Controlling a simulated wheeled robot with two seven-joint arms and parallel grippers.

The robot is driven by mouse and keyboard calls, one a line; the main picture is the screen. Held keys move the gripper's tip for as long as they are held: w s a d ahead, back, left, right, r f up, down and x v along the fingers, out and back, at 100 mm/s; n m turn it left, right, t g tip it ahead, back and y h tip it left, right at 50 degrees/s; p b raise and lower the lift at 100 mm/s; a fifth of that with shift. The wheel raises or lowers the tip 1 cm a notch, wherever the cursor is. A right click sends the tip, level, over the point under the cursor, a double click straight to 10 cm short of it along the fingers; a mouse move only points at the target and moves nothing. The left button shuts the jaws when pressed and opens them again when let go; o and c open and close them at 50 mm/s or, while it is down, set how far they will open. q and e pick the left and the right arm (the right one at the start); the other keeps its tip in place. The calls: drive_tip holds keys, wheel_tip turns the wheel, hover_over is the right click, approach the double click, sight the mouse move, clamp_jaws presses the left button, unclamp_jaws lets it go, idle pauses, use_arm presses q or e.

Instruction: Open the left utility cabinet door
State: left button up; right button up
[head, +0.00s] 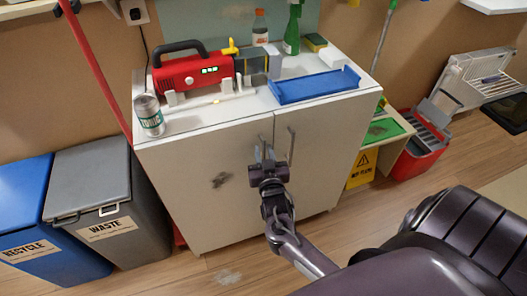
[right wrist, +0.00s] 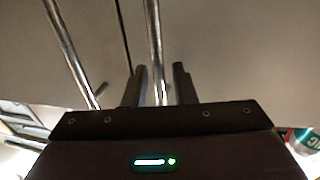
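The white utility cabinet (head: 205,205) stands in the middle of the head view with both doors shut. The left door (head: 222,155) and right door (head: 322,150) each have an upright metal handle near the centre seam. My right gripper (head: 265,153) is at the left door's handle. In the right wrist view that handle (right wrist: 155,45) runs between the two dark fingers of the gripper (right wrist: 159,85), with a small gap showing beside it, so the gripper looks open around it. The right door's handle (right wrist: 70,50) is to the left there. My left gripper is out of view.
On the cabinet top are a can (head: 149,115), a red device (head: 195,72), a blue tray (head: 314,85) and bottles. A grey waste bin (head: 97,180) and blue recycle bin (head: 45,245) stand close left. A yellow sign (head: 362,168) and red bucket (head: 420,155) are at right.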

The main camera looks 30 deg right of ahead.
drive_tip(key=shift+w+d, duration=0.15)
drive_tip(key=shift+w, duration=0.15)
clamp_jaws()
drive_tip(key=shift+s, duration=0.15)
